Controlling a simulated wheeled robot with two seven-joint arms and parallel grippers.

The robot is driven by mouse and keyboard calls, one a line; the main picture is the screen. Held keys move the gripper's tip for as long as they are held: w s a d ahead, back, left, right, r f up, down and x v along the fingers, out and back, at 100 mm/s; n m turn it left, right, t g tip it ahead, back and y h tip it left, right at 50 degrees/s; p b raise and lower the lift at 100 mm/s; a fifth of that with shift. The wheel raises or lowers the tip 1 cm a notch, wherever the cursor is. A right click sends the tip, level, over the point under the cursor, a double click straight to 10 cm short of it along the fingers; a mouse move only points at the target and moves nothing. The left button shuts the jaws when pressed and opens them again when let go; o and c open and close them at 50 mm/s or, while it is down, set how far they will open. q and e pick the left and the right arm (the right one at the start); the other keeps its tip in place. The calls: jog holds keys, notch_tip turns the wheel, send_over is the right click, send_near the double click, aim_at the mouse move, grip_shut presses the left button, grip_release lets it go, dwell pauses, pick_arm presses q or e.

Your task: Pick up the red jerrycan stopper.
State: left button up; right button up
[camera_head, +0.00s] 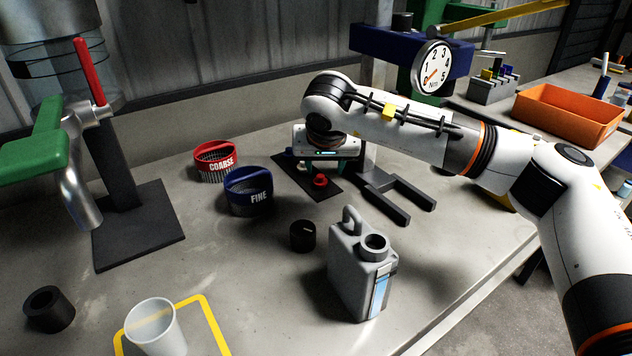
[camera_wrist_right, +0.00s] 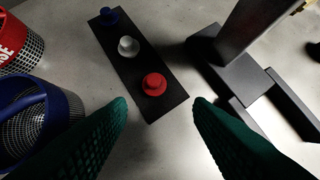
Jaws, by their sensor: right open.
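The red stopper (camera_head: 320,181) stands on a black strip (camera_head: 296,176) on the table; in the wrist view the red stopper (camera_wrist_right: 154,85) is at the strip's near end, with a clear stopper (camera_wrist_right: 128,46) and a blue stopper (camera_wrist_right: 110,15) farther along. My right gripper (camera_wrist_right: 160,101) is open and empty, its green fingertips on either side of the strip's near end in the wrist view, apart from the red stopper. In the head view it hangs over the strip and hides part of it. A grey jerrycan (camera_head: 350,268) stands upright with its mouth open. My left gripper is not in view.
A red COARSE basket (camera_head: 215,162) and a blue FINE basket (camera_head: 248,192) stand left of the strip. A dark forked stand (camera_head: 385,193) is close on its right. A small black cylinder (camera_head: 303,236) and a clear cup (camera_head: 155,328) stand nearer. An orange tray (camera_head: 568,116) is back right.

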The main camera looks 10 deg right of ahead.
aim_at(320, 177)
jog(key=shift+x, duration=0.75)
jog(key=x, duration=0.5)
jog(key=shift+w+a+f, duration=0.1)
jog(key=shift+w+a, duration=0.25)
jog(key=shift+w, duration=0.2)
jog(key=shift+w+f+b, duration=0.15)
jog(key=shift+f+b, duration=0.05)
jog(key=shift+b, duration=0.1)
jog(key=shift+d, duration=0.1)
jog(key=c, duration=0.9)
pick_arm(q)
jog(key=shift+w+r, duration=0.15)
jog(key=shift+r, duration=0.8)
